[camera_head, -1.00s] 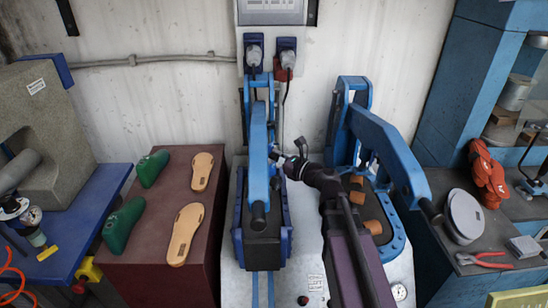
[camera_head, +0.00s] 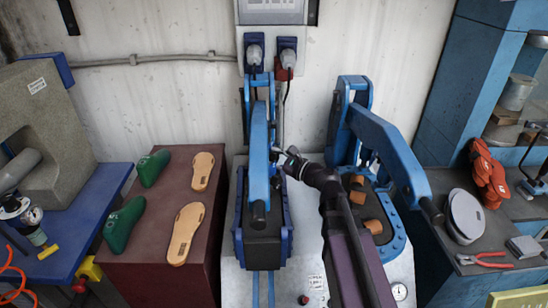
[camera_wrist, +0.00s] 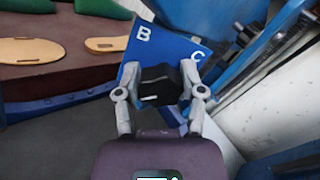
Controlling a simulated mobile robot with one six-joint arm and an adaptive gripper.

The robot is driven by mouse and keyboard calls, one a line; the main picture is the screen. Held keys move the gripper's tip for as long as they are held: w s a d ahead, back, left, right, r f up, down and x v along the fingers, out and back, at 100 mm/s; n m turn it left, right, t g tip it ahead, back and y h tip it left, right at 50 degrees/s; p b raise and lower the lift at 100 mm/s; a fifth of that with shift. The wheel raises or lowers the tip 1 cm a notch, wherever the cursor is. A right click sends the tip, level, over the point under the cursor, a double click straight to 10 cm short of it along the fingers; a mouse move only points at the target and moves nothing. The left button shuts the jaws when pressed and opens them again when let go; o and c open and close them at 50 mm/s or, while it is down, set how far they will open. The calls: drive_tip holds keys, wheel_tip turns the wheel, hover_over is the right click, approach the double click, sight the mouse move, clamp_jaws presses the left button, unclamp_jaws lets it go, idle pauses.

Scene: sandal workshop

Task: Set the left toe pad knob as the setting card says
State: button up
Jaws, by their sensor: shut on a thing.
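In the wrist view a black knob (camera_wrist: 161,88) with a short white pointer line sits on a blue plate (camera_wrist: 185,48) marked B and C. The pointer line lies toward the left of the picture; any other letters are hidden. My gripper (camera_wrist: 160,93) is shut on the knob, one finger on each side. In the head view my gripper (camera_head: 281,158) is against the right side of the left press's blue arm (camera_head: 259,150), where the knob is too small to make out.
The right press (camera_head: 393,165) with its blue lever stands close to my arm's right. Green lasts (camera_head: 122,224) and tan insoles (camera_head: 185,233) lie on the brown block at left. Two plugs (camera_head: 288,58) and a cable hang behind the presses.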

drive_tip(key=shift+n, duration=0.4)
drive_tip(key=o, duration=1.2)
drive_tip(key=shift+c, duration=0.2)
drive_tip(key=v, duration=0.7)
drive_tip(key=shift+s, duration=0.15)
drive_tip(key=shift+d, duration=0.15)
